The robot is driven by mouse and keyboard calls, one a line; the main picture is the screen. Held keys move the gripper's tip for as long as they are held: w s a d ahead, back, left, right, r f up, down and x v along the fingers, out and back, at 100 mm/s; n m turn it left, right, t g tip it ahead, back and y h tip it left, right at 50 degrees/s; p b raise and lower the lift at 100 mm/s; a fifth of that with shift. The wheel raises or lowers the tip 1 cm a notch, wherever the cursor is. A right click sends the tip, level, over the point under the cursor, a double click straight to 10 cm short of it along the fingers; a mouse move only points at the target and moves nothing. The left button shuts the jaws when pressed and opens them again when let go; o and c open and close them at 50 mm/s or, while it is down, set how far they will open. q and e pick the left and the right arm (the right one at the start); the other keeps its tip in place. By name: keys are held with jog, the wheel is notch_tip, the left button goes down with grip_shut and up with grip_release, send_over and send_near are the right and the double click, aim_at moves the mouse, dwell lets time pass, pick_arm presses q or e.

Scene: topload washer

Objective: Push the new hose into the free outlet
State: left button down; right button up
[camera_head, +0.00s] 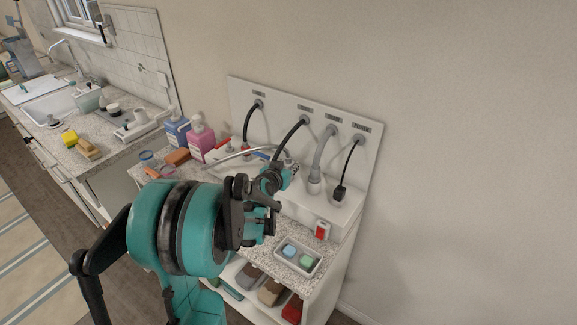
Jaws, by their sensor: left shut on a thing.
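A white wall panel (281,108) at the centre has a row of labelled ports along its top. A black hose (248,122) hangs at its left, and a second black hose (287,136) comes down behind my gripper. A thick grey hose (321,153) and a thin black cable (349,160) run down at the right. A thin pale hose (232,157) arcs from the left to my left gripper (280,178). The gripper is shut on what appears to be this hose's end, in front of the white ledge. My gripper and arm hide the ledge's middle, including any free outlet there. My right gripper is out of view.
Blue and pink bottles (201,137) stand left of the panel. A tray (297,257) with blue and green pieces and a small red-and-white item (322,230) sit on the counter's right. A sink counter (78,120) stands at the left.

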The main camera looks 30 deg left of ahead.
pick_arm(q)
jog(key=shift+f+b, duration=0.7)
jog(key=shift+f, duration=0.15)
jog(key=c, duration=1.1)
grip_release()
jog(key=v, duration=1.2)
jog(key=shift+r, duration=0.1)
